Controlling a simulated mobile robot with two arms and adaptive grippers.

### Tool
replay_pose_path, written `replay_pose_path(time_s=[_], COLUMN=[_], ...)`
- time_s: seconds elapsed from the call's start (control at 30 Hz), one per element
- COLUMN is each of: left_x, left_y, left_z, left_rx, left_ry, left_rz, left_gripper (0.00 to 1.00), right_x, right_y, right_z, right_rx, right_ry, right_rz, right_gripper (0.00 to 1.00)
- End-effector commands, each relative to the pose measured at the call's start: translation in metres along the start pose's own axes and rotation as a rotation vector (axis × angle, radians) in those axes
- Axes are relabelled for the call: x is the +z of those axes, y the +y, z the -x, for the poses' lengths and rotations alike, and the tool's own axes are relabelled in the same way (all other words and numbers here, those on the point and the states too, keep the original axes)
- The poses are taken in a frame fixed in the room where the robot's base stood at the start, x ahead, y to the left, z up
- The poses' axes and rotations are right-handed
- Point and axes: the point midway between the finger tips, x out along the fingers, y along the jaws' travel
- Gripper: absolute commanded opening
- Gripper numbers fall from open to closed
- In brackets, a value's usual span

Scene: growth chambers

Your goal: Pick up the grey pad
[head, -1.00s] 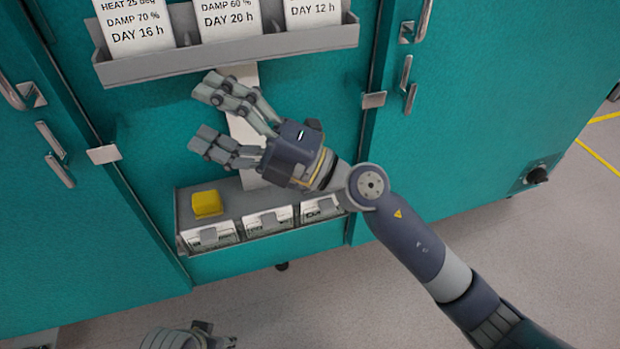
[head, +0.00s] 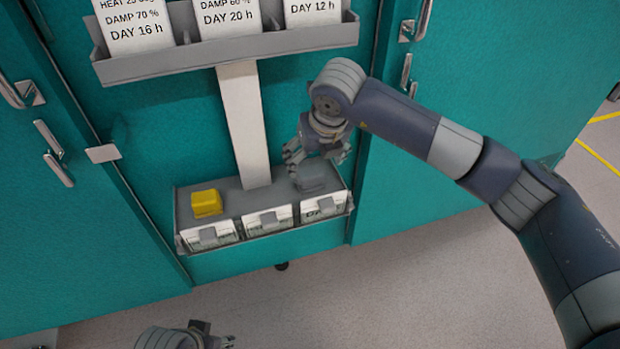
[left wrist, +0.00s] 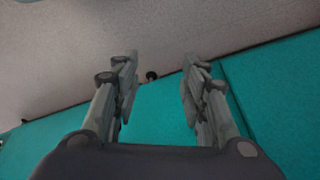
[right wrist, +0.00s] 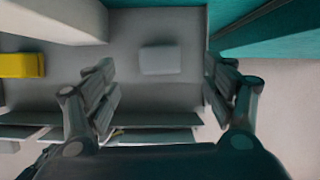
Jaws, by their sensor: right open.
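The grey pad (head: 316,178) is a small grey block on the right part of the grey shelf top (head: 236,201). In the right wrist view the pad (right wrist: 160,60) lies flat between the lines of my spread fingers. My right gripper (head: 318,160) is open and points down just above the pad, apparently not touching it. Its fingers also show in the right wrist view (right wrist: 160,72). My left gripper (head: 216,338) is at the bottom edge of the head view. The left wrist view shows its fingers (left wrist: 160,75) apart and empty.
A yellow pad (head: 207,203) sits on the shelf's left end. A white post (head: 245,125) rises behind the shelf to a card rack (head: 225,52) above. Several small cards (head: 268,221) line the shelf front. Teal chamber doors (head: 70,240) stand behind.

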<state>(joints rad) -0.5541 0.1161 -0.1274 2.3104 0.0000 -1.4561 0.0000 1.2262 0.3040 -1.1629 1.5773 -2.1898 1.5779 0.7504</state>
Motion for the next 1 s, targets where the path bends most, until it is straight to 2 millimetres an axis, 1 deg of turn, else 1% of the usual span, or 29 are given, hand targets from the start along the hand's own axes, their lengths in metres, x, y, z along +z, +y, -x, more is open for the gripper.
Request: replay_pose_path(time_s=[0.03, 0.1, 0.27, 0.37, 0.5, 0.6, 0.7, 0.9, 0.93, 0.97, 1.0], left_x=[-0.001, 0.0, -0.001, -0.001, 0.0, 0.0, 0.0, 0.0, 0.0, 0.0, 0.0], left_y=[0.0, -0.001, -0.001, -0.001, -0.001, -0.002, -0.002, -0.002, -0.002, -0.002, -0.002], left_z=[0.003, 0.007, 0.013, 0.018, 0.031, 0.036, 0.039, 0.04, 0.04, 0.04, 0.04], left_rx=[-0.001, -0.001, -0.002, -0.002, -0.003, -0.004, -0.004, -0.004, -0.004, -0.004, -0.004], left_ry=[0.004, 0.005, 0.007, 0.01, 0.017, 0.018, 0.02, 0.02, 0.02, 0.02, 0.02], left_rz=[0.0, 0.0, 0.001, 0.001, 0.002, 0.002, 0.002, 0.002, 0.002, 0.002, 0.002], left_gripper=[0.4, 0.4, 0.4, 0.4, 0.4, 0.4, 0.4, 0.4, 0.4, 0.4, 0.4], right_x=[-0.001, -0.001, -0.001, -0.003, -0.005, -0.004, -0.004, -0.004, -0.004, -0.004, -0.004], right_y=[0.001, 0.001, 0.001, 0.001, 0.001, 0.001, 0.0, 0.0, 0.0, 0.0, 0.0], right_z=[-0.01, -0.019, -0.029, -0.042, -0.064, -0.075, -0.079, -0.079, -0.079, -0.079, -0.079], right_rx=[0.002, 0.002, 0.004, 0.003, 0.005, 0.005, 0.005, 0.006, 0.005, 0.005, 0.005], right_ry=[0.001, 0.002, 0.0, 0.002, 0.001, 0.001, -0.001, -0.001, -0.001, -0.001, -0.001], right_rz=[0.0, -0.001, 0.0, 0.001, 0.0, 0.001, 0.001, 0.001, 0.001, 0.001, 0.001], right_gripper=[0.77, 0.77, 0.77, 0.77, 0.77, 0.77, 0.77, 0.77, 0.72, 0.65, 0.56])
